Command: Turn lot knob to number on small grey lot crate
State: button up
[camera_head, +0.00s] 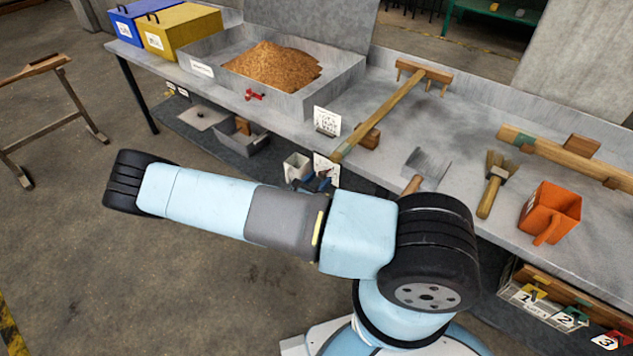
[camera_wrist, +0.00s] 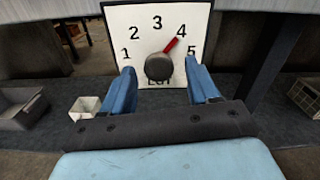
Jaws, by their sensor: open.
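The lot knob (camera_wrist: 159,67) is round and black, on a white dial plate (camera_wrist: 117,22) numbered 1 to 5. Its red pointer (camera_wrist: 171,46) is at about 4. In the head view the plate (camera_head: 326,165) hangs below the table's front edge, partly hidden by my arm. My gripper (camera_wrist: 159,75) is open, one blue finger on each side of the knob; I cannot tell whether they touch it. In the head view it (camera_head: 321,183) is mostly hidden. A small grey crate (camera_head: 238,143) sits on the lower shelf; I cannot read a number on it. A grey crate also shows in the wrist view (camera_wrist: 22,118).
A small white container (camera_head: 297,166) is beside the dial. The table (camera_head: 440,165) holds a tray (camera_head: 345,88) of brown grain, a wooden rake (camera_head: 385,110), a brush (camera_head: 491,190) and an orange scoop (camera_head: 550,208). Numbered tags 1, 2 and 3 hang at lower right.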

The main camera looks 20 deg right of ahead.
jog(key=v, duration=1.3)
jog(key=shift+s+a, duration=0.25)
jog(key=shift+a, duration=0.1)
jog(key=s+d+r+m+g+y, duration=0.15)
jog(key=r+m+g+y, duration=0.35)
jog(key=r, duration=0.6)
jog(key=d+r+m+g, duration=0.3)
jog(key=r+m, duration=0.4)
jog(key=r, duration=0.4)
jog(key=s+d+r+m+g+y, duration=0.15)
jog(key=r+m+g+y, duration=0.35)
jog(key=r, duration=0.6)
jog(key=s+d+r+m+t+y, duration=0.2)
jog(key=s+r+m+t, duration=0.2)
jog(key=s+r, duration=0.4)
jog(key=s+d+r+m+t+y, duration=0.2)
jog(key=s+r+m, duration=0.4)
jog(key=r, duration=0.7)
jog(key=shift+s+d+r+t+y, duration=0.3)
jog(key=shift+s+d+t, duration=0.5)
jog(key=shift+s+t, duration=0.3)
